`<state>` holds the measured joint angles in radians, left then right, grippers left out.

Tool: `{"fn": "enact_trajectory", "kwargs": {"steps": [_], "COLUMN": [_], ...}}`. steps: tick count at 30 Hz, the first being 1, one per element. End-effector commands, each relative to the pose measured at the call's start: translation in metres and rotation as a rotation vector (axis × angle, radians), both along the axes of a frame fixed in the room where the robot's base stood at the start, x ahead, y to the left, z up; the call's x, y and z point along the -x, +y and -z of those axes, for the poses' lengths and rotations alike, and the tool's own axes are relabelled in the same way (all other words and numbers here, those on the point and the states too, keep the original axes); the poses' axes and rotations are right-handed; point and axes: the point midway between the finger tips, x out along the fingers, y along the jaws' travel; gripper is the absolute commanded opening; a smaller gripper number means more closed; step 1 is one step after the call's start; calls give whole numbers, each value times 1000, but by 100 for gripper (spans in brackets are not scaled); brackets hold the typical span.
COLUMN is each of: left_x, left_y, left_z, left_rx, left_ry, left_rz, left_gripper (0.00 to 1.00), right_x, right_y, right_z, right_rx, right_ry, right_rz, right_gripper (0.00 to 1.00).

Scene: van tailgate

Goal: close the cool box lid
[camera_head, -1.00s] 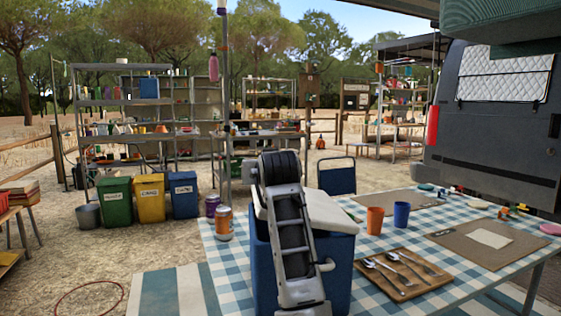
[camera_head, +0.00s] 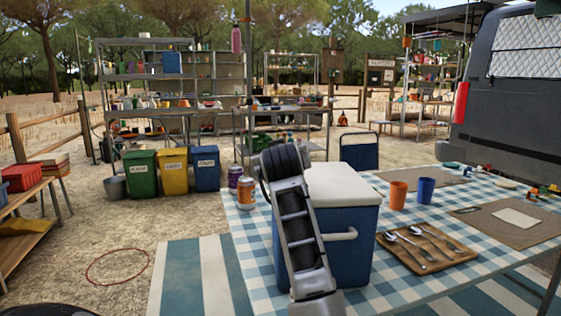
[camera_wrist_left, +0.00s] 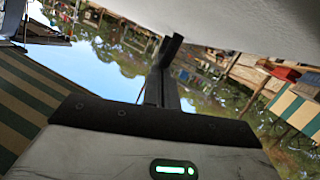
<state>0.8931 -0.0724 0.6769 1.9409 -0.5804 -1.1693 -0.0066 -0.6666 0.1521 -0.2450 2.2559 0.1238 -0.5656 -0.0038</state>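The blue cool box (camera_head: 350,240) stands at the left end of the checked table in the head view. Its white lid (camera_head: 340,185) lies flat on top, with no gap that I can see. My right gripper is not in view.
On the checked table (camera_head: 250,255) are an orange cup (camera_head: 398,195), a blue cup (camera_head: 425,190), a wooden tray (camera_head: 425,262) with cutlery, and two cans (camera_head: 246,192) left of the box. A chair stands behind. The van is at right.

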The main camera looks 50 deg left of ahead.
Motion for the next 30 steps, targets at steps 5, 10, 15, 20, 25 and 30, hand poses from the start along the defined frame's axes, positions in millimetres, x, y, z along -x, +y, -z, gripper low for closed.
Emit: {"fn": "enact_trajectory", "kwargs": {"steps": [5, 10, 15, 20, 25, 30], "left_x": [0, -1, -1, 20, 42, 55], "left_y": [0, 0, 0, -28, -54, -70], "left_z": [-1, -17, -47, -49, -58, -64], "left_rx": [4, 3, 1, 0, 1, -1], "left_ry": [6, 4, 3, -3, -2, -1], "left_rz": [1, 4, 9, 12, 12, 11], "left_gripper": [0, 0, 0, 0, 0, 0], "right_x": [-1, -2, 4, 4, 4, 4], "right_y": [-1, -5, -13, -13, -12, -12], "right_z": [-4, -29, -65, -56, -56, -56], "right_rx": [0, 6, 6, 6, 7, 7], "right_ry": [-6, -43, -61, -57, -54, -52], "right_rz": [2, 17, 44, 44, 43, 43], "right_gripper": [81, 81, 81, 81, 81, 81]}}
